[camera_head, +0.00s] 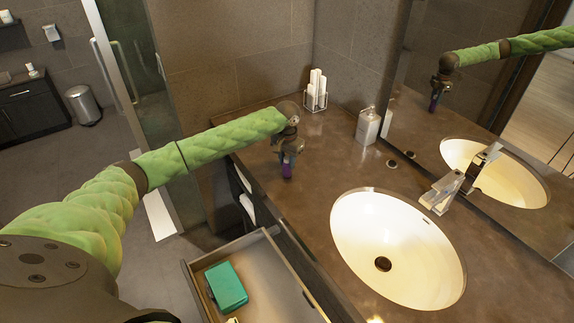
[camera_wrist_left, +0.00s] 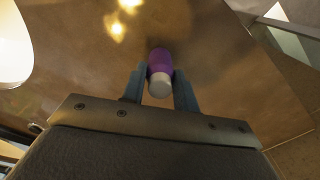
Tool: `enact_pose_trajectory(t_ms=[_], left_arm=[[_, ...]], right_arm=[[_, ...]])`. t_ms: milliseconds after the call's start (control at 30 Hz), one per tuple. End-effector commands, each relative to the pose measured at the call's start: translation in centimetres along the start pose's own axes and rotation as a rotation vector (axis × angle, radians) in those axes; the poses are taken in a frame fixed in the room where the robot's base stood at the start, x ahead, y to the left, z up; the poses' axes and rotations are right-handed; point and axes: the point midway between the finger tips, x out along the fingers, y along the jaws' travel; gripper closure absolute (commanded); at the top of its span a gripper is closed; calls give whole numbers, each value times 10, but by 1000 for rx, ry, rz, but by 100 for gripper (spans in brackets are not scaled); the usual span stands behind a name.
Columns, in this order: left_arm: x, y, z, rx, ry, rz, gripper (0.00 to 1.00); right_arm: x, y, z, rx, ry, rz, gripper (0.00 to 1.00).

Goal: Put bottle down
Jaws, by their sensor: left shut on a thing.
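A small purple bottle (camera_wrist_left: 161,64) with a white end shows in the left wrist view between the two fingers of my left gripper (camera_wrist_left: 159,88). The gripper is shut on it. In the head view, my left gripper (camera_head: 288,160) points down over the back left part of the brown counter (camera_head: 302,205). The purple bottle (camera_head: 287,171) shows below its fingers, near the counter top. I cannot tell whether the bottle touches the counter. My right gripper is not in view.
A white sink (camera_head: 365,235) with a chrome faucet (camera_head: 441,192) is to the right. A soap dispenser (camera_head: 368,126) and a holder with white rolled items (camera_head: 316,90) stand at the back. An open drawer (camera_head: 268,270) holds a teal box (camera_head: 227,286). Counter around the bottle is clear.

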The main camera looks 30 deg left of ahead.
Motion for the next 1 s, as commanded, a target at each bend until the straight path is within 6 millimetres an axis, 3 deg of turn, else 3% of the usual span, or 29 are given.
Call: enact_pose_trajectory(t_ms=[467, 500, 600, 1000], left_arm=[[3, 0, 0, 0, 0, 0, 93], [4, 0, 0, 0, 0, 0, 66], [4, 0, 0, 0, 0, 0, 49], [-2, 0, 0, 0, 0, 0, 49]], right_arm=[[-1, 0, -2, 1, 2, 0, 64], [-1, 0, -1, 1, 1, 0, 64], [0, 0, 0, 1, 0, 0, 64], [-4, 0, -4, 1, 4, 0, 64]])
